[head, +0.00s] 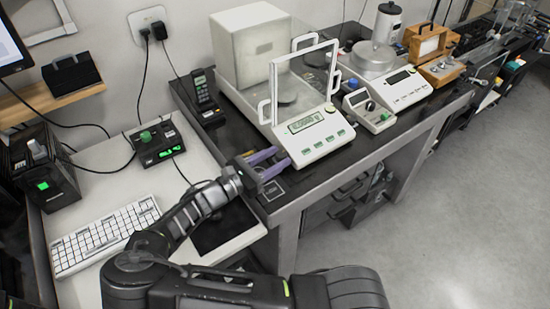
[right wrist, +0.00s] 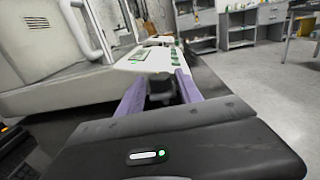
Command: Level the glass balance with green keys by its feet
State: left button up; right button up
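The glass balance with green keys (head: 318,139) stands on the dark table, with a glass draft shield in a white frame (head: 273,95) and a lit display. In the right wrist view its white front panel (right wrist: 140,62) slopes beyond my fingers. My right gripper (head: 283,163) is at the balance's front left corner, low by the table, with its purple fingers apart. In the right wrist view the right gripper (right wrist: 158,88) has a dark, short part between its fingers, under the panel's edge. I cannot tell whether they touch it. The balance's level bubble is not clear. My left gripper is not in view.
A black handset (head: 203,92) stands left of the balance. A small white device (head: 369,110) and a second balance (head: 402,90) stand to its right. A keyboard (head: 105,236) and a black box with a green knob (head: 157,145) lie on the lower white desk at left.

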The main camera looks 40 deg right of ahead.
grip_shut()
jog(key=shift+f, duration=0.1)
jog(key=shift+w+f+g+b, duration=0.1)
jog(key=shift+g+b, duration=0.2)
jog(key=shift+b, duration=0.05)
jog(key=m+g+b, duration=0.1)
jog(key=m+g, duration=0.1)
jog(key=shift+w+f+g+b, duration=0.15)
jog(key=shift+w+g+b, duration=0.05)
jog(key=shift+g+b, duration=0.15)
jog(key=shift+r+m+g+b, duration=0.2)
jog(key=shift+m+g+b, duration=0.15)
jog(key=shift+m+g, duration=0.25)
jog(key=shift+r, duration=0.15)
jog(key=shift+o, duration=1.3)
grip_release()
